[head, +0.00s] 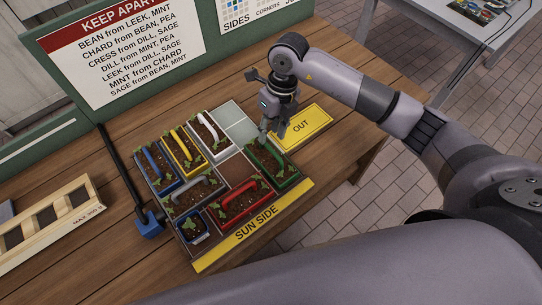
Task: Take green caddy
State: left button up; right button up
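The green caddy (290,184) sits in the right part of the planter tray, with leafy plants in dark soil and a green handle. My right gripper (268,138) points down over the far end of the green caddy, close to its handle. The gripper covers part of that end. I cannot tell whether its fingers touch the handle or how far apart they are. My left gripper is not in view.
Blue, yellow, white, grey and red caddies (247,215) and a small blue pot (192,226) fill other cells. A pale cell (241,131) is empty. A yellow OUT pad (309,124) lies right of the tray. A wooden rack (48,228) stands left.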

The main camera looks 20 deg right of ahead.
aim_at(267, 144)
jog(key=shift+s+a+f, duration=0.1)
jog(key=shift+a+f, duration=0.05)
jog(key=shift+f, duration=0.3)
jog(key=f, duration=0.1)
jog(key=f+p, duration=0.1)
jog(key=f, duration=0.1)
jog(key=a+f+p, duration=0.1)
jog(key=shift+s+f, duration=0.15)
jog(key=shift+s, duration=0.15)
jog(key=shift+f, duration=0.15)
jog(key=shift+c, duration=0.6)
grip_shut()
jog(key=shift+w, duration=0.1)
